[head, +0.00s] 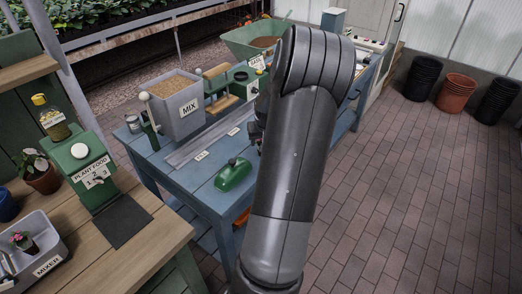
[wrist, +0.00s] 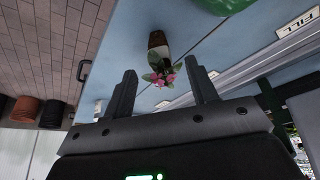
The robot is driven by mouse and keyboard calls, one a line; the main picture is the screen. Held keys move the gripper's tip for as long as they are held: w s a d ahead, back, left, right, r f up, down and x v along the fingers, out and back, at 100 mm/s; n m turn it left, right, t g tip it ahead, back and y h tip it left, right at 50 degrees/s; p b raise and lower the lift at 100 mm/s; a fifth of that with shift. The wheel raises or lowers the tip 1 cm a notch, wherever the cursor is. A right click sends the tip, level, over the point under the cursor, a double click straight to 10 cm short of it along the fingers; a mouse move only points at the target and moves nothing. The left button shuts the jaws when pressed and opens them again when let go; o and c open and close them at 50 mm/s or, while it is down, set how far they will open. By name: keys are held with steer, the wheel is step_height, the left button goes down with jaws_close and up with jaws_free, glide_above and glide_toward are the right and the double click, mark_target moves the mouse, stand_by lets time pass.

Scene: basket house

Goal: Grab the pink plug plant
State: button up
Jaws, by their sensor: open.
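In the wrist view, a pink-flowered plant (wrist: 163,74) with green leaves and a brown and white base is over the blue bench top, just ahead of my gripper. My gripper (wrist: 161,80) is open, one finger on each side of the flowers, with gaps visible on both sides. I cannot tell how deep the plant is between the fingers. In the head view, my arm hides this plant and most of my gripper. Another small pink-flowered plant (head: 22,241) stands in a grey tray labelled MIXER at the lower left.
A green rounded object (head: 234,174) lies on the blue bench (head: 205,185), which also shows in the wrist view (wrist: 220,4). A grey MIX bin (head: 181,117) and a green tray (head: 249,43) stand farther back. The brick floor (head: 400,190) at right is clear.

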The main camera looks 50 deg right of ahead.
steer(key=shift+w+d+x, duration=0.1)
steer(key=shift+w+x, duration=0.05)
steer(key=shift+x, duration=1.15)
steer(key=shift+w+d+x, duration=0.1)
steer(key=shift+d+x, duration=0.05)
steer(key=shift+x, duration=1.15)
steer(key=shift+r, duration=0.15)
steer(key=shift+c, duration=0.2)
steer(key=c, duration=1)
steer(key=shift+r, duration=0.1)
